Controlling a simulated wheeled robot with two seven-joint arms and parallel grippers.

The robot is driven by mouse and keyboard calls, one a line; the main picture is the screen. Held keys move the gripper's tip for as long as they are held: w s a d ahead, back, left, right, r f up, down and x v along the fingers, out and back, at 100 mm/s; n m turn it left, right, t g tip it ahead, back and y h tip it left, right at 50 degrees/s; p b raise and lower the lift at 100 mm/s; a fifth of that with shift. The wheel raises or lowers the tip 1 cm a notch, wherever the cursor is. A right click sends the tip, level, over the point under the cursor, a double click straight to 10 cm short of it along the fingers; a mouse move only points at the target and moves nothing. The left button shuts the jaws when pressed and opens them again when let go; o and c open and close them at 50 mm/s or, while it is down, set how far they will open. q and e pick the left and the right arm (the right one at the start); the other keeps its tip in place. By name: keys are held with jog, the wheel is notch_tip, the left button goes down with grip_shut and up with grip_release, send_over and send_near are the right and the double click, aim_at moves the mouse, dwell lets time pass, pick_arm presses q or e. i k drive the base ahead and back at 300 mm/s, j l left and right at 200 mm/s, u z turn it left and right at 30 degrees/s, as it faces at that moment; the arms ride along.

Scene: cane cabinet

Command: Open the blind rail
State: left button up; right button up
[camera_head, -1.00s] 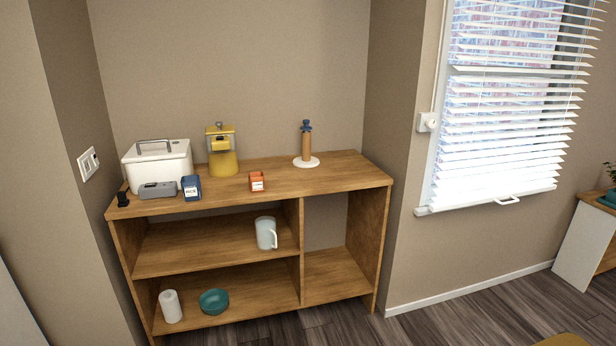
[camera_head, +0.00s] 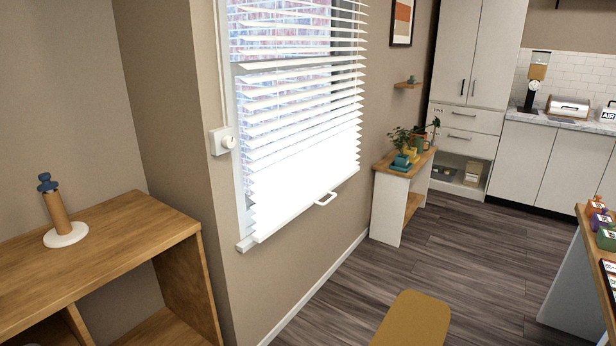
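The white blind (camera_head: 300,110) hangs over the window at the middle left of the head view. Its slats are lowered over the window, with the patterned outside showing between the upper ones. The blind's bottom rail (camera_head: 290,216) runs along the lower edge, with a white loop handle (camera_head: 326,199) on it. A white wall box with a round knob (camera_head: 223,141) is fixed to the wall left of the window, with a cord running up from it. Neither of my grippers is in view.
A wooden shelf unit (camera_head: 110,240) stands at the lower left, carrying a paper-towel-like holder (camera_head: 60,212). A mustard seat (camera_head: 414,318) is at the bottom. A small plant table (camera_head: 388,205) stands beyond the window. A counter (camera_head: 590,270) edges the right. Dark floor (camera_head: 450,245) lies open between.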

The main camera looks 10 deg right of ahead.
aim_at(257, 237)
jog(key=i+l+z, duration=0.15)
jog(key=i+z, duration=0.25)
jog(key=i+l+z, duration=0.1)
jog(key=i+z, duration=0.7)
jog(key=k+j, duration=0.05)
jog(key=k, duration=0.05)
